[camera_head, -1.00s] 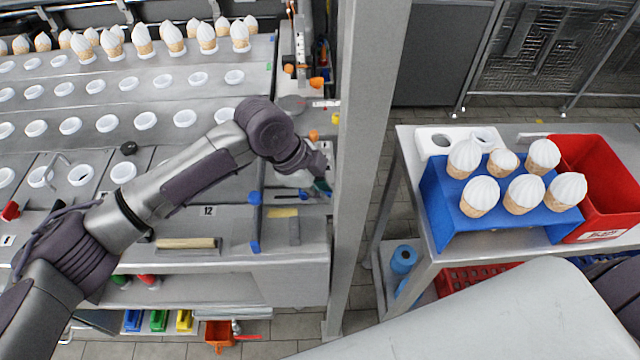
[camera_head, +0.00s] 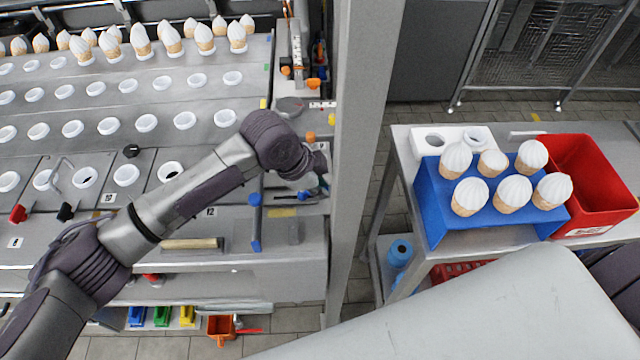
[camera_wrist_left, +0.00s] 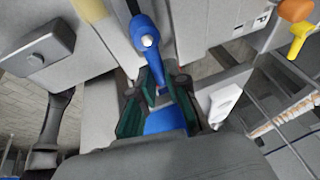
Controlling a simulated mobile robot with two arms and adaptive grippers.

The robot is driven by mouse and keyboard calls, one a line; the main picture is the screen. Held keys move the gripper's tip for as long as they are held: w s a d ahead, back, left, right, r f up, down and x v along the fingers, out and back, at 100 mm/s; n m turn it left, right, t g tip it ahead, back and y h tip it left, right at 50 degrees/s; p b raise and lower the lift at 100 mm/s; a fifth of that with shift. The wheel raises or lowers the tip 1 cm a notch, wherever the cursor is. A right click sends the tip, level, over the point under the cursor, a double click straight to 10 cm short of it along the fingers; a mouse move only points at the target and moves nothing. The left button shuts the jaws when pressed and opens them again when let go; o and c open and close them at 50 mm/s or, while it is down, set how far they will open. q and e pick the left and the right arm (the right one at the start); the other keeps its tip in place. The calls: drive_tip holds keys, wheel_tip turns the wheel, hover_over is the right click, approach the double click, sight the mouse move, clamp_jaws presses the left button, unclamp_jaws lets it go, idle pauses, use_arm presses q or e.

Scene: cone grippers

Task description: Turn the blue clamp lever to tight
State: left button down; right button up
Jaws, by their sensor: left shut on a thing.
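The blue clamp lever (camera_wrist_left: 147,42) shows in the left wrist view, with a pale round bolt on its face. It runs down from the top of the picture to between the green fingers of my left gripper (camera_wrist_left: 160,99). The fingers are shut on its lower part, and they hide some of it. In the head view my left gripper (camera_head: 317,186) is small and partly hidden by its own wrist, at the right end of the grey bench beside the upright post. My right gripper is out of view.
A grey post (camera_head: 362,150) stands just right of my left gripper. Further right, a table holds a blue stand (camera_head: 433,205) with several cones and a red crate (camera_head: 580,170).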

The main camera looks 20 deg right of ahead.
use_arm(q)
drive_tip(key=c, duration=1.2)
unclamp_jaws()
drive_tip(key=v, duration=1.2)
